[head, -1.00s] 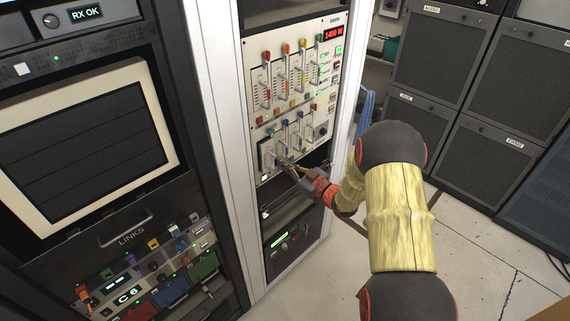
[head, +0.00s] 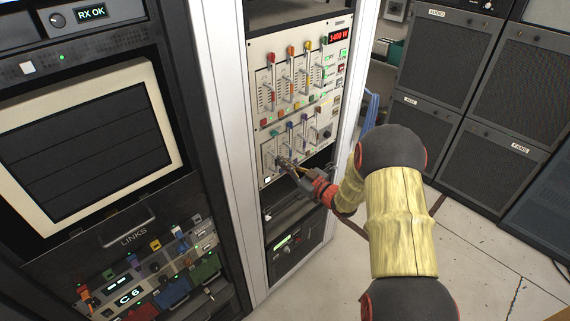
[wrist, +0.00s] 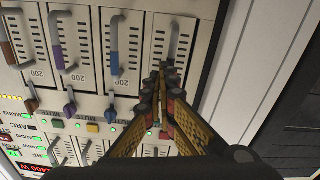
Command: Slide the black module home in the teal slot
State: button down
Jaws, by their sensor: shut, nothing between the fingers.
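My gripper (head: 284,162) is shut and empty in front of the lower row of the pale rack panel, at its left end. In the wrist view its fingertips (wrist: 167,82) are together by the lower end of a grey handle (wrist: 176,38); I cannot tell whether they touch it. Beside that handle are a blue handle (wrist: 115,48), a purple handle (wrist: 56,40) and a brown one (wrist: 6,38). I cannot clearly pick out the black module or the teal slot; my gripper and arm cover part of the lower row.
The upper row has red (head: 270,58), orange and yellow handles. A red display (head: 338,36) sits top right. White rack posts (head: 212,120) stand beside the panel. Left is the LINKS panel (head: 130,236) with coloured blocks.

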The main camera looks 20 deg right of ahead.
jog(key=shift+s, duration=0.1)
jog(key=v, duration=1.4)
jog(key=shift+s, duration=0.3)
